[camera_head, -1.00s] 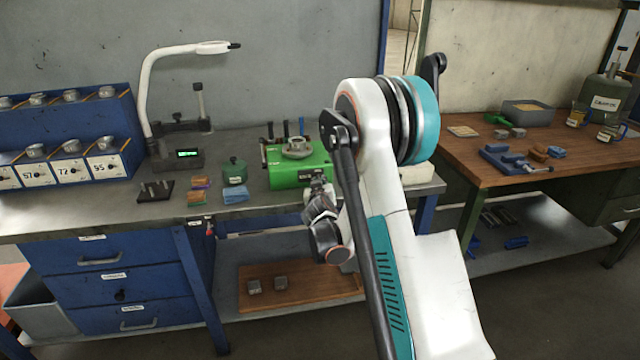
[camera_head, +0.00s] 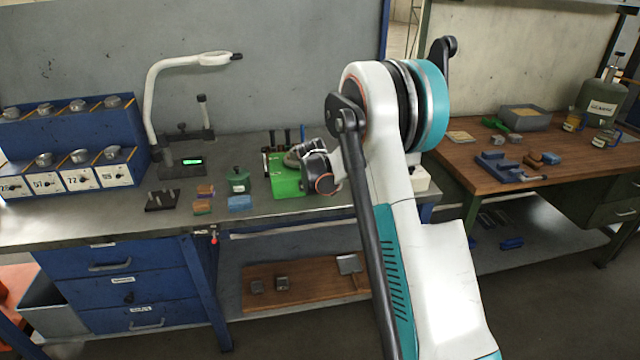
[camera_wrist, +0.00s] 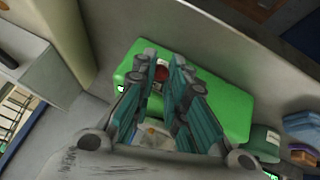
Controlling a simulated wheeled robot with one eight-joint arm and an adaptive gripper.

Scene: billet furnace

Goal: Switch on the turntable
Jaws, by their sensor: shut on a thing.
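The turntable is a green box (camera_head: 287,180) on the left workbench, partly covered by my wrist in the head view. The wrist view shows its green top (camera_wrist: 225,108) below my gripper. My gripper (camera_wrist: 164,60) points at the box near its edge, with its teal fingers close together. A small red part (camera_wrist: 162,73) of the turntable shows between the fingertips, and they are shut on it. The fingers hide most of this part and some of the box. The contact is not visible in the head view.
A lidded green pot (camera_head: 238,180), a blue block (camera_head: 240,203) and a dark rack (camera_head: 161,200) stand left of the turntable. A lamp arm (camera_head: 150,100) rises behind. Tool handles (camera_head: 287,137) stand close behind the box. The bench front is mostly clear.

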